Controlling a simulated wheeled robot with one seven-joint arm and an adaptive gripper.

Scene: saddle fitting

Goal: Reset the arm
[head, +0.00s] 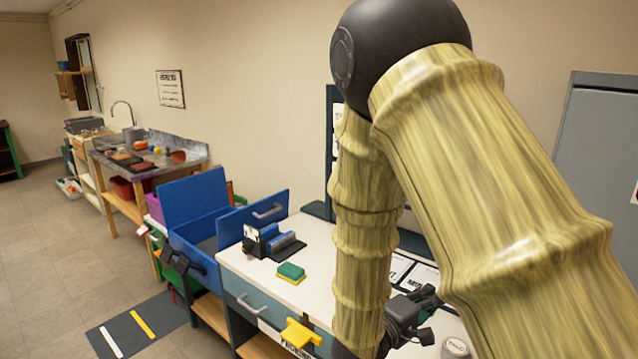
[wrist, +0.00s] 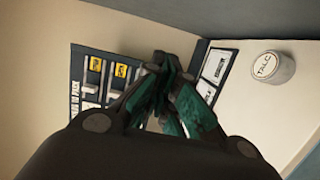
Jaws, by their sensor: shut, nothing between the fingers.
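My gripper (wrist: 165,70) shows in the wrist view with its dark and green fingers drawn together and nothing between them. In the head view my gripper (head: 425,296) is low at the right, partly hidden behind my own arm, above the white worktop (head: 318,243). My arm is bent, with its elbow high and its forearm hanging down over the worktop. It covers much of the right half of the head view.
A talc tin (head: 455,348) stands near my gripper and shows in the wrist view (wrist: 272,66). A green and yellow sponge (head: 290,272), a blue and black device (head: 270,241) and a blue open box (head: 195,215) are left of my arm. The floor at left is mostly clear.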

